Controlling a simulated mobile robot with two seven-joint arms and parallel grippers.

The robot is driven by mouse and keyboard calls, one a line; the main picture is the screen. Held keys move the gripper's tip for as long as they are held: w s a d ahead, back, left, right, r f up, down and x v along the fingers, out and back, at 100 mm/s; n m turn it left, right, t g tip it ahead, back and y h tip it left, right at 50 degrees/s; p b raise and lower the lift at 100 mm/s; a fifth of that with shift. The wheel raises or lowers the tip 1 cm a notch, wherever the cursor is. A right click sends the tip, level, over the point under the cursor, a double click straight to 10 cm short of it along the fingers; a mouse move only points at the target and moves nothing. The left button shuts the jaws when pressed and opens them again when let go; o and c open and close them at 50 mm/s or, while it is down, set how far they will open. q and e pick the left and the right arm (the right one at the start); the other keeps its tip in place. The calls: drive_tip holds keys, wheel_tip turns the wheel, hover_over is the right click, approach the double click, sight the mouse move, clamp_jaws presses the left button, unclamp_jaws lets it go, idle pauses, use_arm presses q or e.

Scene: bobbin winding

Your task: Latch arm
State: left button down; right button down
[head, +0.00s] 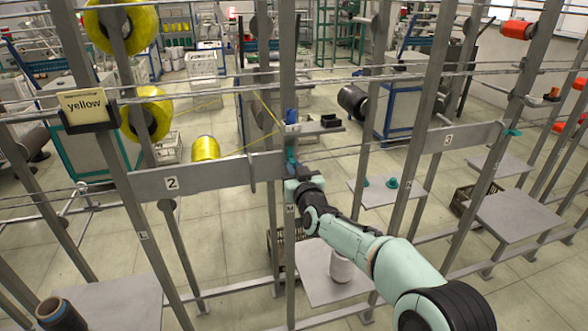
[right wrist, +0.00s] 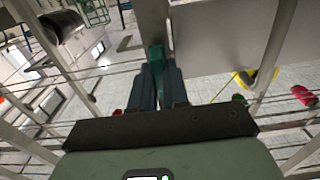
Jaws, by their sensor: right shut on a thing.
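My right gripper (head: 291,172) reaches up to the metal rack at the right end of the bar marked 2 (head: 205,175). It is shut on a small teal piece that looks like the latch arm (right wrist: 156,58). In the right wrist view the two dark fingers (right wrist: 159,88) stand close on either side of it, and its lower end is hidden between them. In the head view little of the piece shows above the fingers. A small blue part (head: 291,116) sits just above on the upright. My left gripper is not in view.
A "yellow" card (head: 84,106) is on the rack. Uprights and thin rails surround my right arm. A grey shelf (head: 315,262) with a white cone (head: 341,267) lies below.

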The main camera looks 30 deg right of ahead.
drive_tip(key=shift+r, duration=0.1)
drive_tip(key=shift+w+a+f+n+p, duration=0.15)
drive_tip(key=shift+n+p, duration=0.65)
drive_tip(key=shift+n, duration=2.15)
drive_tip(key=shift+a+f+n+p, duration=0.3)
drive_tip(key=shift+n+p, duration=0.45)
drive_tip(key=shift+n, duration=2.25)
drive_tip(key=shift+w+a+f+n+p, duration=0.15)
drive_tip(key=shift+n+p, duration=0.65)
drive_tip(key=shift+n, duration=2.15)
drive_tip(key=shift+s, duration=0.1)
drive_tip(key=c, duration=1.1)
unclamp_jaws()
drive_tip(key=shift+f, duration=0.1)
